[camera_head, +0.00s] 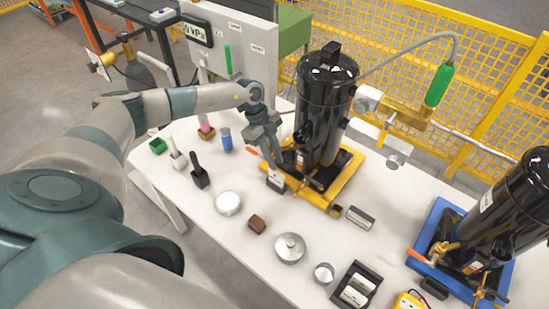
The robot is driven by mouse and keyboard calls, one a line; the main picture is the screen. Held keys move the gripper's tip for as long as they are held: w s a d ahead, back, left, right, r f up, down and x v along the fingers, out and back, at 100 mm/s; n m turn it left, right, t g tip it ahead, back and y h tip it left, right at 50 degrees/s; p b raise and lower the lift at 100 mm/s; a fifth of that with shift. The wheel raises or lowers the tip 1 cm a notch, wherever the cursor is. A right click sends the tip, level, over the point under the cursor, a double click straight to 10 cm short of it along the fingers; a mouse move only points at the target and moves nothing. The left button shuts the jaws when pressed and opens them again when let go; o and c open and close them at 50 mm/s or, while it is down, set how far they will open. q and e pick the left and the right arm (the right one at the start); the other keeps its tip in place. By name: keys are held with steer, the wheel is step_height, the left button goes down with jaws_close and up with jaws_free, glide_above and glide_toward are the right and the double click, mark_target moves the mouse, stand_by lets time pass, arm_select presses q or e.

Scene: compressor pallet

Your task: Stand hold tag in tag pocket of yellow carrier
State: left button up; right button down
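The yellow carrier (318,196) stands on the white table and bears a tall black compressor (326,105). At its left corner is a small dark holder with a pale face (275,182), which looks like the tag pocket with a tag at it. I cannot tell whether the tag is fully inside or only above the pocket. My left gripper (276,165) points down right above this spot, beside the compressor. Its fingers look close together, but their tips and any grip on the tag are too small to make out. My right gripper is not in view.
A blue carrier (419,241) with a second compressor (505,205) stands at right. A black tray (342,291) with white labelled pieces is at the front. A labelled block (360,217), metal discs (290,247), brushes (199,174) and a brass valve assembly (405,114) are nearby.

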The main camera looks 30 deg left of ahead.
arm_select(q)
steer(key=shift+r+p, duration=0.35)
steer(key=shift+r, duration=0.15)
steer(key=shift+s+f, duration=0.1)
stand_by(0.4)
